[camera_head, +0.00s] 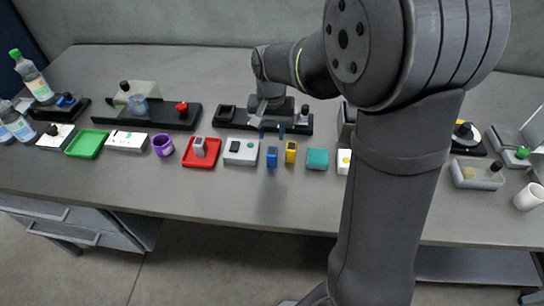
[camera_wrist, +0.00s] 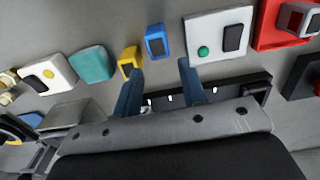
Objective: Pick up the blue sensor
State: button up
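The blue sensor (camera_head: 271,157) stands on the grey bench near the middle in the head view. In the wrist view the blue sensor (camera_wrist: 156,42) is at the top centre, beyond the fingertips. My gripper (camera_head: 271,131) hangs behind the sensor, over the black fixture, and is apart from it. In the wrist view my gripper (camera_wrist: 159,72) shows two blue fingers spread apart with nothing between them. A yellow sensor (camera_head: 291,152) stands just right of the blue one; it also shows in the wrist view (camera_wrist: 129,61), close to one fingertip.
A white box with a green button (camera_head: 241,152) stands left of the sensor. A teal block (camera_head: 317,158) is to the right. A red tray (camera_head: 201,153) holds a grey part. The black fixture (camera_head: 228,118) is behind. The bench in front of the sensor is clear.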

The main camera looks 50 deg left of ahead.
aim_at(272, 150)
notch_tip(272, 150, down, 8)
jog(key=shift+w+d+f, duration=0.1)
jog(key=shift+d+f, duration=0.05)
jog(key=c, duration=0.8)
